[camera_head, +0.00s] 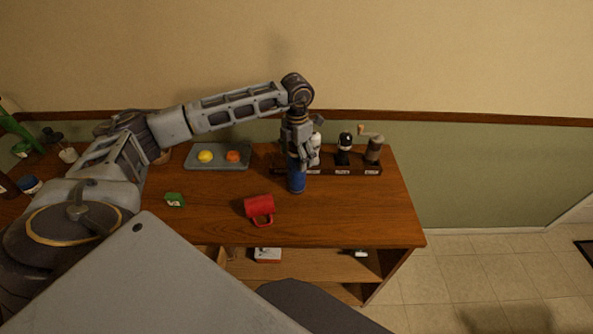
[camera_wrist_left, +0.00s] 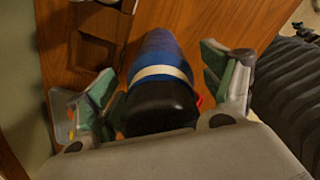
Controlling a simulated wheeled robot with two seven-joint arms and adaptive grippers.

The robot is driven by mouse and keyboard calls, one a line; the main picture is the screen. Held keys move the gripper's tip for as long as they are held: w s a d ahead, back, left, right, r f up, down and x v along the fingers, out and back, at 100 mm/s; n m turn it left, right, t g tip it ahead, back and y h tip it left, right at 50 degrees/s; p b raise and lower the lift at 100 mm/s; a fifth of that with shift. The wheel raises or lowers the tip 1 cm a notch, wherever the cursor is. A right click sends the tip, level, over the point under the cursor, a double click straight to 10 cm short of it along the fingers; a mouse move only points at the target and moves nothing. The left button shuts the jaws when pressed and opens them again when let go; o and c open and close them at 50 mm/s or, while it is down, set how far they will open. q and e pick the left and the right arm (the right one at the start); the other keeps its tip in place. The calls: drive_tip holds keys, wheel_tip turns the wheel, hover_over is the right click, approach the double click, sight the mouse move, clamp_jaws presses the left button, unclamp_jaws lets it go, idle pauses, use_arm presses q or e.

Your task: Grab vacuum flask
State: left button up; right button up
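The vacuum flask (camera_head: 297,182) is blue and stands upright on the wooden counter, its upper part hidden by my left gripper (camera_head: 298,160). In the left wrist view the flask (camera_wrist_left: 158,85) shows a blue body, a pale band and a black cap. My left gripper (camera_wrist_left: 160,95) points down over the flask from above. Its fingers are spread on both sides of the flask, with a gap visible at least on the right side. My right gripper is not in view.
Behind is a dark rack (camera_head: 325,170) with a white bottle, a dark bottle (camera_head: 344,148) and a grinder (camera_head: 373,150). A grey tray (camera_head: 218,164) holds yellow and orange items.

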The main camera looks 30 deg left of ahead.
use_arm(q)
clamp_jaws()
idle(0.3)
drive_tip(key=shift+r, duration=0.1)
drive_tip(key=shift+w+r, duration=0.1)
drive_tip(key=shift+r, duration=0.75)
wheel_tip(320, 180, up, 8)
drive_tip(key=shift+r+b, duration=0.1)
drive_tip(key=shift+b, duration=0.7)
